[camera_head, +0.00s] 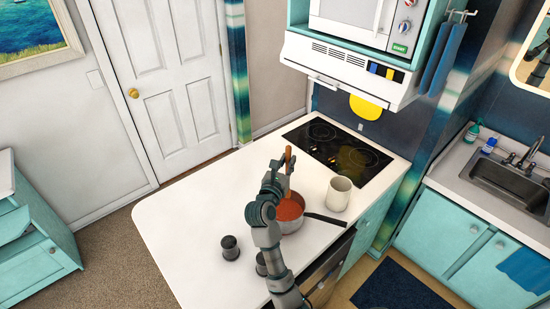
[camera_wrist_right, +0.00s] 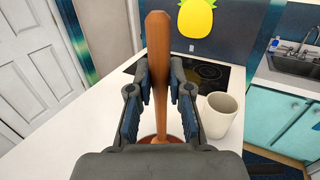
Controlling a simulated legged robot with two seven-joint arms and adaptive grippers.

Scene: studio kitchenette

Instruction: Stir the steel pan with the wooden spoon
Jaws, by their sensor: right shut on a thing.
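The steel pan (camera_head: 287,222) stands on the white counter and holds an orange-red content. Its dark handle points right. The wooden spoon (camera_head: 288,160) stands nearly upright with its lower end down in the pan. My right gripper (camera_head: 274,180) is shut on the spoon's handle above the pan. In the right wrist view, the spoon (camera_wrist_right: 158,60) rises between the two fingers of the gripper (camera_wrist_right: 160,85). The spoon's lower end is hidden, and only a little of the pan's red content shows below it. My left gripper is not in view.
A cream mug (camera_head: 338,194) stands close to the right of the pan, near the black cooktop (camera_head: 337,148). Two small dark shakers (camera_head: 230,248) stand at the front left of the pan. The counter's left part (camera_head: 190,205) is clear.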

